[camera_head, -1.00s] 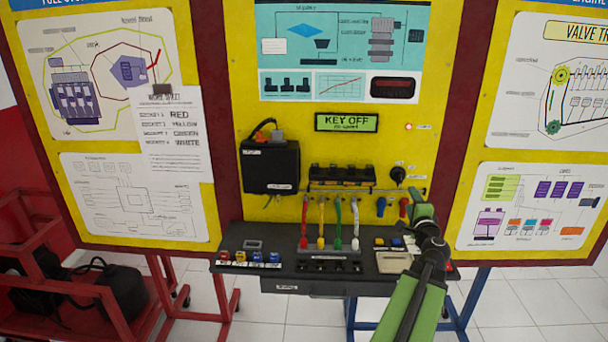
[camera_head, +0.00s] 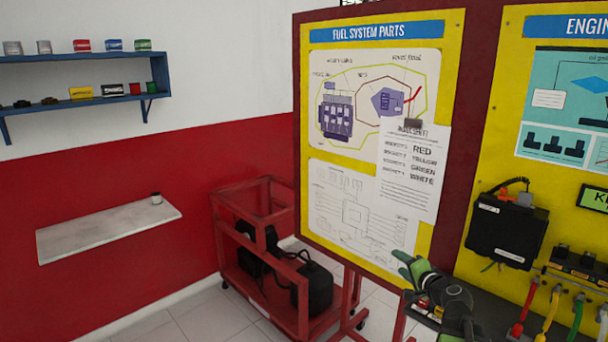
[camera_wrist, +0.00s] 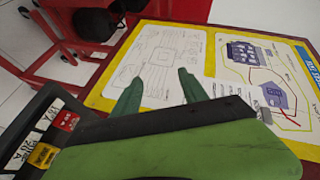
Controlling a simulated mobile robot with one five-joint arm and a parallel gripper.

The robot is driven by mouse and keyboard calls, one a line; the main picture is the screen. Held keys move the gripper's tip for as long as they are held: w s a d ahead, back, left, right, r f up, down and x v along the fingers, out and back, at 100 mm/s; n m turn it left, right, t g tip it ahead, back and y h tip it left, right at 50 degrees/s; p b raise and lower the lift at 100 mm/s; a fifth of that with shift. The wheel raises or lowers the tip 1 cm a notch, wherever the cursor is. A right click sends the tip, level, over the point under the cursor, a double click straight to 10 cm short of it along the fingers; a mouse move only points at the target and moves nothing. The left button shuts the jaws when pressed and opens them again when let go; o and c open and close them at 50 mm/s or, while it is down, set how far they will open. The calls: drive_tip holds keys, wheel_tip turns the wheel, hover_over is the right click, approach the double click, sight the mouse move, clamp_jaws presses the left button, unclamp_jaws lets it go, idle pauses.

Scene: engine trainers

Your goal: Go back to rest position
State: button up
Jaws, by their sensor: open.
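My gripper (camera_head: 405,262) is at the lower right of the head view, in front of the lower edge of the fuel system parts panel (camera_head: 445,50). In the wrist view my gripper (camera_wrist: 160,88) shows two green fingers, spread apart with nothing between them. They point toward the white diagram sheet on the panel. My dark wrist and arm hide part of the bench below.
A red cart (camera_head: 270,318) with black units stands left of the panel. The engine trainer bench (camera_head: 490,315) with coloured leads is at the right. A white wall shelf (camera_head: 110,228) and a blue shelf (camera_head: 70,58) with small items are at the left.

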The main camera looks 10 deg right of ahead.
drive_tip(key=s+a+f+n+g+y, duration=0.1)
drive_tip(key=s+a+f+n+g, duration=0.2)
drive_tip(key=a, duration=0.7)
drive_tip(key=a+f+n+g+y, duration=0.1)
drive_tip(key=a+f+n+g, duration=0.3)
drive_tip(key=a, duration=0.7)
drive_tip(key=s+a+f+n+g+y, duration=0.1)
drive_tip(key=s+a+f+n+g, duration=0.3)
drive_tip(key=a, duration=0.6)
drive_tip(key=s+d+f+n+g+h, duration=0.1)
drive_tip(key=s+d+f+g+h, duration=0.3)
drive_tip(key=s+d+f, duration=0.3)
drive_tip(key=s+h, duration=0.1)
drive_tip(key=s, duration=0.2)
drive_tip(key=shift+s+n, duration=0.25)
drive_tip(key=shift+n, duration=0.15)
